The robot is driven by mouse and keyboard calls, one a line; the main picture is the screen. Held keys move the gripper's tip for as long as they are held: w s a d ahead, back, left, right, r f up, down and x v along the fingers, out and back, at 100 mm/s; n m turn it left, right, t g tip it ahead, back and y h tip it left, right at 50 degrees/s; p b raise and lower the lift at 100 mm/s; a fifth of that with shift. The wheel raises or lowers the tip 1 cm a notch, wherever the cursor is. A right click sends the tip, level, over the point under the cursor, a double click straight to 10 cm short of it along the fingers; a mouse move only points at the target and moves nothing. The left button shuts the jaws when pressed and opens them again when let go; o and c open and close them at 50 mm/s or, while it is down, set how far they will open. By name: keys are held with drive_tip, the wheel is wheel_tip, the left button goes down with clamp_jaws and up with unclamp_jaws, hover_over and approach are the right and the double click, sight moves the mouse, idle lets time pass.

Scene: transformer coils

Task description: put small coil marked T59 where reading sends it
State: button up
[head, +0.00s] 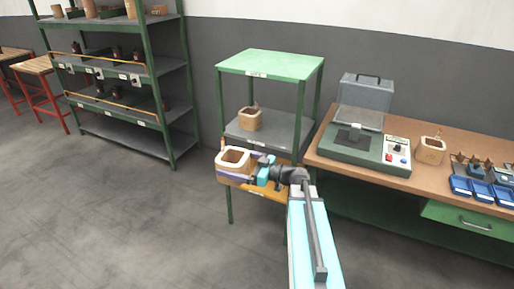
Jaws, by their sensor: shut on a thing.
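A square, hollow, tan coil (234,158) is held in my gripper (246,169) in front of the green stand. Its opening faces up, and purple shows along its side. The jaws are shut on it. It appears in front of the orange lower shelf (284,197); I cannot tell whether it touches the shelf. Another tan coil (250,119) stands on the grey middle shelf (283,135). A third coil (430,150) stands on the workbench. No T59 marking is readable on any coil.
The stand has a green top (270,64) and thin posts close to my arm. A tester with a raised clear lid (361,97) sits on the workbench (462,178), with blue bins (482,189) to the right. A rack (120,143) stands left. The floor at left is clear.

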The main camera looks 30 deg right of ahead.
sight(218, 180)
drive_tip(key=s+a+n+g+y, duration=0.1)
drive_tip(key=a, duration=0.1)
drive_tip(key=s+a+f+n+g+y, duration=0.1)
drive_tip(key=s+a, duration=0.1)
drive_tip(key=a, duration=0.1)
drive_tip(key=s+a+g+y, duration=0.1)
drive_tip(key=a, duration=0.1)
drive_tip(key=shift+s+a+f+n, duration=0.2)
drive_tip(key=shift+a+f+n, duration=0.1)
drive_tip(key=shift+a+n, duration=0.1)
